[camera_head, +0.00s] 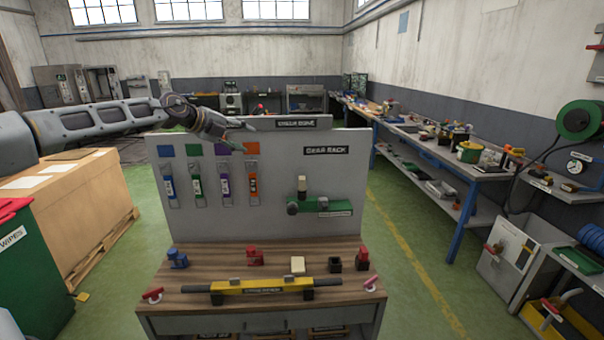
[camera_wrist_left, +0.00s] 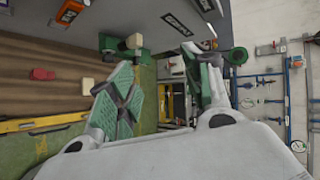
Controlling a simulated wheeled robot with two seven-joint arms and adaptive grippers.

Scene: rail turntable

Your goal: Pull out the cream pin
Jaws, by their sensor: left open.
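A cream pin (camera_head: 302,183) stands up from a green fixture (camera_head: 325,206) on the right part of the grey upright panel (camera_head: 260,215). In the left wrist view the cream pin (camera_wrist_left: 134,41) shows beside a dark round part of the green fixture (camera_wrist_left: 124,55), beyond the fingers. My left gripper (camera_head: 238,123) is above the panel's top left, apart from the pin. In the left wrist view its fingers (camera_wrist_left: 158,62) are spread and hold nothing. My right gripper is not in view.
Tools hang under coloured squares on the panel's left. The wooden bench top (camera_head: 215,272) holds a blue part (camera_head: 177,258), red parts, a cream block (camera_head: 298,265), a dark open holder (camera_head: 334,264) and a yellow bar (camera_head: 262,287). A sign (camera_head: 297,122) rises along the panel's top.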

